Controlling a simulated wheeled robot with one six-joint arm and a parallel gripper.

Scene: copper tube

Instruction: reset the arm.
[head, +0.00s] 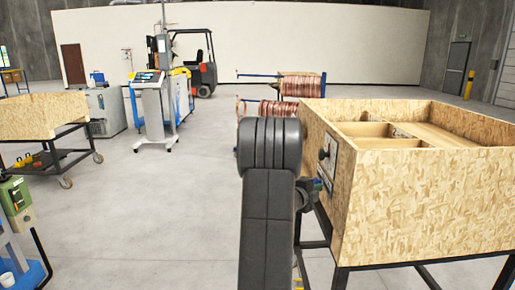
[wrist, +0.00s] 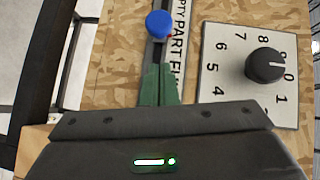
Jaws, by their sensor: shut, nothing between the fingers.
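My gripper (wrist: 159,85) shows in the wrist view with its two green fingers together and nothing between them. It is close to the chipboard side of a wooden crate (head: 395,205). A blue knob (wrist: 159,24) on a dark vertical slot lies just beyond the fingertips, with a visible gap in the picture. A black dial (wrist: 266,65) on a numbered white plate is to the right of the fingers. In the head view my arm rises in the middle, left of the crate, and largely hides the gripper.
The crate stands on a dark metal frame. Copper coils (head: 290,108) hang on a rack behind it. A control stand (head: 153,110) and a forklift (head: 198,65) are farther back. Another chipboard crate (head: 40,117) on a wheeled frame is at left. The floor left of my arm is clear.

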